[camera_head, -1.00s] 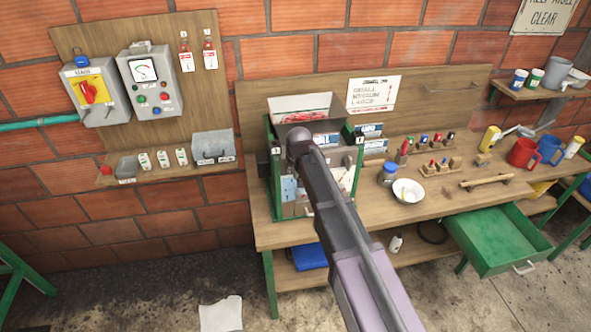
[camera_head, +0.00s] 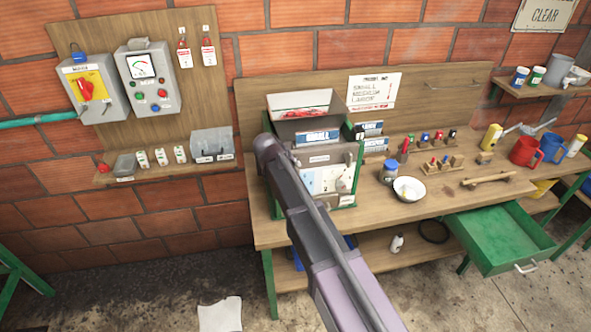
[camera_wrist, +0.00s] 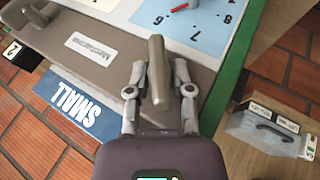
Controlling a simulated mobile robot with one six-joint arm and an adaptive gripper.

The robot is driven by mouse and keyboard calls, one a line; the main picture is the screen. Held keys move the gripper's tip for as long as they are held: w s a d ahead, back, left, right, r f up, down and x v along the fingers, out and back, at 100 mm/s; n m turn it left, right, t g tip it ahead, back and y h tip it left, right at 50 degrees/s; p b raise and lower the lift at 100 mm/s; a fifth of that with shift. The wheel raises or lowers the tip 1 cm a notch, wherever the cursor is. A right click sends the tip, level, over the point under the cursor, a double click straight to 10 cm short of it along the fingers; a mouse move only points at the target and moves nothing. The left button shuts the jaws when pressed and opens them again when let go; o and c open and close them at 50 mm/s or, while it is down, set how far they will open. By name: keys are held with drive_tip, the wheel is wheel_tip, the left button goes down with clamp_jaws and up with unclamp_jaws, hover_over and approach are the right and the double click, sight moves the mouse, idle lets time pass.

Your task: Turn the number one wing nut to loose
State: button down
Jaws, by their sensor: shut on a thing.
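In the wrist view, a grey-brown upright bar, the number one wing nut (camera_wrist: 157,47), stands between my gripper's fingers. My gripper (camera_wrist: 159,74) is shut on it, one finger on each side. Its own number tag is not visible there; a tag with a 2 (camera_wrist: 12,50) shows at the far left. The wing nut sits by the left front corner of the green-framed machine (camera_head: 318,155). In the head view, my arm hides this corner, the wing nut and my fingertips.
The machine's front has a blue SMALL sign (camera_wrist: 82,104) and a light blue numbered dial plate (camera_wrist: 190,22) with a red pointer. A grey box (camera_head: 212,145) stands on the wall shelf at left. A green drawer (camera_head: 500,240) stands open at right.

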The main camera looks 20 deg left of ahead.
drive_tip(key=t+h+b, duration=0.2)
drive_tip(key=b, duration=0.1)
drive_tip(key=shift+a+f+n+h, duration=0.15)
drive_tip(key=shift+f+n+h, duration=0.15)
drive_tip(key=shift+f+n, duration=0.1)
drive_tip(key=n+t+h+b, duration=0.1)
drive_tip(key=t+h+b, duration=0.1)
drive_tip(key=b, duration=0.4)
drive_tip(key=shift+t+h+b, duration=0.35)
drive_tip(key=shift+t+h, duration=0.05)
drive_tip(key=shift+h, duration=0.2)
drive_tip(key=n+t+h+b, duration=0.1)
drive_tip(key=b, duration=0.2)
drive_tip(key=shift+t+h, duration=0.3)
drive_tip(key=shift+t, duration=0.1)
drive_tip(key=shift+r+t+b, duration=0.15)
drive_tip(key=shift+t+b, duration=0.15)
drive_tip(key=shift+b, duration=0.45)
drive_tip(key=shift+r+h, duration=0.15)
drive_tip(key=shift+h, duration=0.15)
drive_tip(key=c, duration=0.5)
unclamp_jaws()
drive_tip(key=shift+w, duration=0.1)
